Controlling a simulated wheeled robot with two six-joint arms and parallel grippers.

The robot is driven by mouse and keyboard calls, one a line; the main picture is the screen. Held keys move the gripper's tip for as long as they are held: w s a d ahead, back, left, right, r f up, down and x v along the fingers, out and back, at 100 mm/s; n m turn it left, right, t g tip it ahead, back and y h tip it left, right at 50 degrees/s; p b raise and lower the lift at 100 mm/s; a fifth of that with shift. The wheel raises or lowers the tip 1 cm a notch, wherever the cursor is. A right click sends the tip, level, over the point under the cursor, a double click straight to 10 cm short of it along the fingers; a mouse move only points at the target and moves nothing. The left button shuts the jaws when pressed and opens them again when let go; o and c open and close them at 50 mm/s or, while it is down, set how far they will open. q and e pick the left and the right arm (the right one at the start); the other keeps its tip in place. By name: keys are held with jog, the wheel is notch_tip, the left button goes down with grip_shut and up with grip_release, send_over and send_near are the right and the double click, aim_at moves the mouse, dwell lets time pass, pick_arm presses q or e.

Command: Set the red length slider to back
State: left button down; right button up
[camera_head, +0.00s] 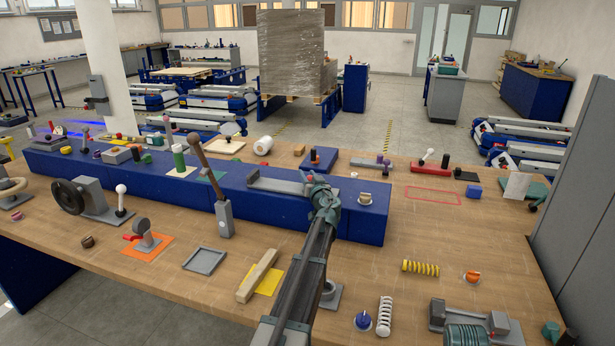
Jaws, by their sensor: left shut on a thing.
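A grey slider rail (279,186) with raised ends lies on the long blue raised block, near the middle of the view. My left gripper (318,183) is at the rail's right end. It is shut on a small part there, which looks like the slider's handle. My left forearm reaches in from the bottom edge and covers part of the blue block. My right gripper is not in view.
The blue block (361,224) crosses the wooden table (455,230). A tall brown-handled lever (222,196) stands left of the gripper. A wooden bar (258,276), a yellow spring (420,267) and a white spring (384,315) lie nearer. A red base (430,169) stands farther right.

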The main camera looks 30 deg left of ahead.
pick_arm(q)
jog(key=d, duration=0.2)
jog(key=w+d, duration=0.1)
jog(key=d, duration=0.2)
jog(key=w+d, duration=0.1)
jog(key=d, duration=0.2)
jog(key=c, duration=0.5)
grip_release()
jog(key=shift+s, duration=0.1)
jog(key=v, duration=1.3)
jog(key=shift+s+d, duration=0.25)
